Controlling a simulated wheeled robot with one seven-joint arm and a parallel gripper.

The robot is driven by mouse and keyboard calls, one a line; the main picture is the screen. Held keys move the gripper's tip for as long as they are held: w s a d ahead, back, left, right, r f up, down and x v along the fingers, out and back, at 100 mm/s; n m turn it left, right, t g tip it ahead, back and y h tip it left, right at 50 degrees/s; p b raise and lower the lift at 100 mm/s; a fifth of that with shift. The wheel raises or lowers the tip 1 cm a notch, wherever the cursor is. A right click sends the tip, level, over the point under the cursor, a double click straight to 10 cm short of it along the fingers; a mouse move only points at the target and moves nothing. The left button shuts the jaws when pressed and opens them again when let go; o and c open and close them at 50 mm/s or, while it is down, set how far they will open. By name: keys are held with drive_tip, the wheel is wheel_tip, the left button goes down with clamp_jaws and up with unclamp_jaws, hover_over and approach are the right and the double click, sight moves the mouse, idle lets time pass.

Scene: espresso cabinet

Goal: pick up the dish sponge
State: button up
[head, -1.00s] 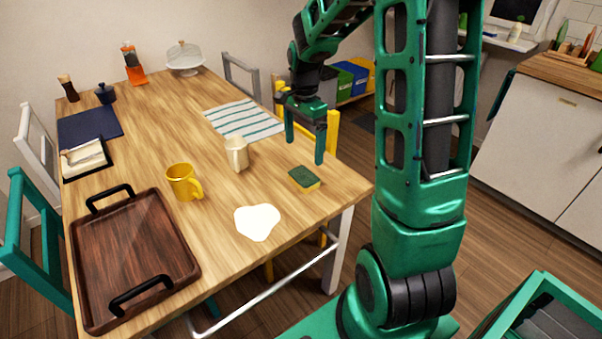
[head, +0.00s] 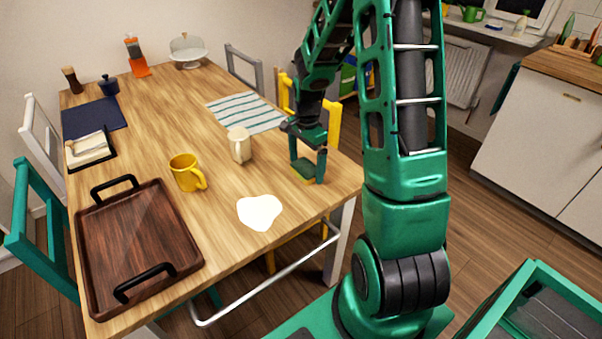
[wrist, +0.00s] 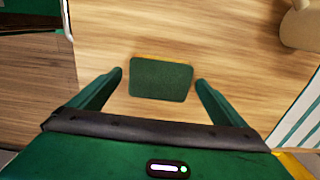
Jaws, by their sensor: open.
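The dish sponge (head: 305,172), green on top with a yellow layer below, lies flat on the wooden table near its right edge. It also shows in the wrist view (wrist: 161,79), centred between the fingers. My gripper (head: 307,172) is over the sponge, pointing down, with one finger on either side of it. In the wrist view my gripper (wrist: 160,80) is open, with a gap of bare wood between each finger and the sponge. The exact height of the fingertips above the table is hard to tell.
A white spill (head: 259,211) lies toward the front edge. A yellow mug (head: 187,173) and a wooden tray (head: 137,245) are farther left. A yellow chair (head: 334,126) stands beyond the table edge.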

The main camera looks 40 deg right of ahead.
drive_tip(key=c, duration=1.1)
drive_tip(key=shift+r, duration=0.15)
